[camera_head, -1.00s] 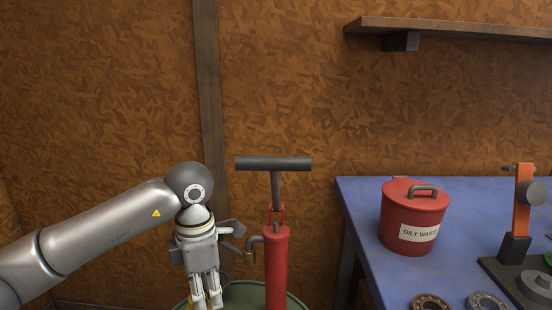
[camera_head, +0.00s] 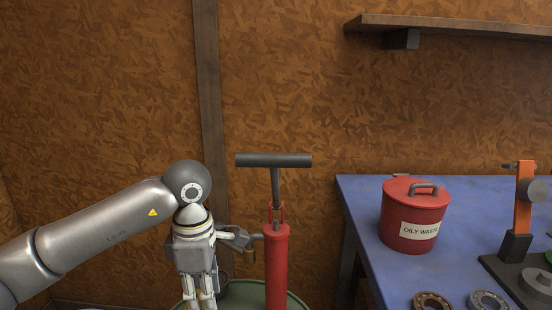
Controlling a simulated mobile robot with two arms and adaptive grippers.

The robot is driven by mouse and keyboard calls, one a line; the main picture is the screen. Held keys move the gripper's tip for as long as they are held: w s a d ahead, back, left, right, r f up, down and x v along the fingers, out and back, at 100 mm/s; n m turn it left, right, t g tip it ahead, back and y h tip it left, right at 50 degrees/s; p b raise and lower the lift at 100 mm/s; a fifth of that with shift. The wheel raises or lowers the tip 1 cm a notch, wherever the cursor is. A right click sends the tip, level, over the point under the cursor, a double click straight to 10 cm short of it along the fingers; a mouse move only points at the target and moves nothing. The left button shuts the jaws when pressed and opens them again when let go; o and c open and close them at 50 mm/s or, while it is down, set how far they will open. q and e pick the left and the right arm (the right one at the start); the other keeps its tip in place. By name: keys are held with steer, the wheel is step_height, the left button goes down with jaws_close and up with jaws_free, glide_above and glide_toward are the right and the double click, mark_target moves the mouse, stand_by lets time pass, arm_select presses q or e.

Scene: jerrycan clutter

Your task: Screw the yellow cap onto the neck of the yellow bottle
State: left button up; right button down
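My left gripper (camera_head: 201,297) hangs down at the lower left, its arm coming in from the left edge. Its fingers run down to the bottom edge of the picture, so the tips and anything between them are cut off or too small to tell. It is just left of a red pump (camera_head: 277,262). My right gripper is not in view. I see neither the yellow bottle nor the yellow cap.
On the blue bench (camera_head: 363,212) stand a red oily-waste can (camera_head: 412,222), metal rings (camera_head: 432,301) and an orange-and-black stand (camera_head: 522,212). A shelf (camera_head: 450,27) is on the wall.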

arm_select(q)
steer(key=shift+s+a+f+m, duration=0.1)
steer(key=shift+m, duration=0.5)
steer(key=shift+s+a+m, duration=0.1)
steer(key=shift+m, duration=1)
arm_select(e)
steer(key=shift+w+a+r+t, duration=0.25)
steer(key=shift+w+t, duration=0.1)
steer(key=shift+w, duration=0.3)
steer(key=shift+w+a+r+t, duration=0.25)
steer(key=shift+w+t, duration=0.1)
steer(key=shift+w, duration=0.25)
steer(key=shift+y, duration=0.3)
arm_select(q)
steer(key=shift+s+a+m+b, duration=0.15)
steer(key=shift+m+b, duration=0.25)
steer(key=shift+m, duration=0.9)
steer(key=shift+a+m, duration=0.1)
steer(key=shift+m, duration=1.1)
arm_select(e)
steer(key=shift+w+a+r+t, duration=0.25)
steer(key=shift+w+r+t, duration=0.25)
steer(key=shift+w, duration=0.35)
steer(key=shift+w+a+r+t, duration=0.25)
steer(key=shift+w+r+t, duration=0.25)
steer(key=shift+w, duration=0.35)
arm_select(q)
steer(key=shift+a, duration=0.1)
